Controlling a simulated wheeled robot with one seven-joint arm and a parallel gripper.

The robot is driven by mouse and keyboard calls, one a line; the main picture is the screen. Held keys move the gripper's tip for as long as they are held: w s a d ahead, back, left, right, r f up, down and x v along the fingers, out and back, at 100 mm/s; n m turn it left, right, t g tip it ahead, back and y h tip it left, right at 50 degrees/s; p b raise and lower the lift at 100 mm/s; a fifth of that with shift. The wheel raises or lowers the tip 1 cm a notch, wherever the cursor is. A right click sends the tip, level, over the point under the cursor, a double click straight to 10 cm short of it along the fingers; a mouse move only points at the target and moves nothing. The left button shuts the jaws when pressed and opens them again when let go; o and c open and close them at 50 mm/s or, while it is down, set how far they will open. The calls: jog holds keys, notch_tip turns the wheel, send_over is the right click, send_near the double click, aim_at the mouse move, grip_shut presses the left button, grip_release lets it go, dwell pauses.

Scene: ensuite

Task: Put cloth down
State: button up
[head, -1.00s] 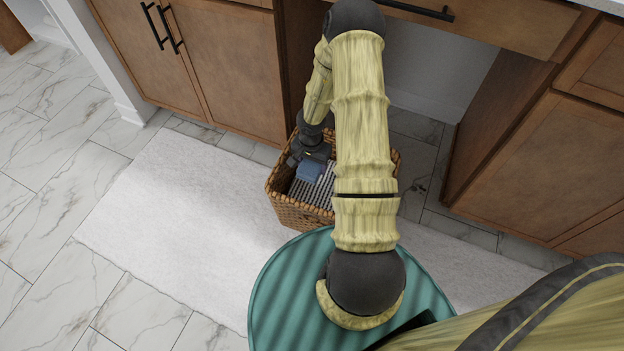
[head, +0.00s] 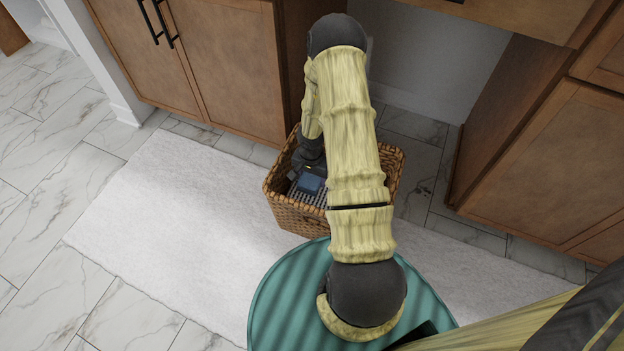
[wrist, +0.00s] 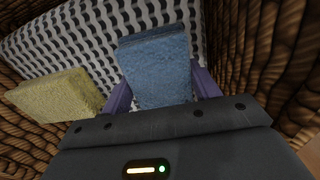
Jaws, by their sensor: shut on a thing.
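A folded blue cloth (wrist: 158,68) is between the two purple fingers of my gripper (wrist: 161,88), which is shut on it. The blue cloth also shows in the head view (head: 311,182), inside the wicker basket (head: 293,217). My gripper is down inside the basket, and my arm hides part of the basket. A grey-and-white patterned cloth (wrist: 85,38) lies in the basket beneath and beyond the blue cloth. Whether the blue cloth touches it I cannot tell.
A folded yellow cloth (wrist: 55,95) is in the basket, left of my gripper in the wrist view. Woven basket walls (wrist: 285,50) rise close on both sides. The basket stands by a white rug (head: 170,205), near wooden cabinets (head: 225,70).

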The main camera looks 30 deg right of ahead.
aim_at(312, 177)
jog(key=shift+f, duration=0.1)
jog(key=o, duration=1.3)
jog(key=shift+c, duration=0.2)
notch_tip(312, 177, up, 12)
jog(key=p, duration=0.8)
jog(key=shift+s, duration=0.1)
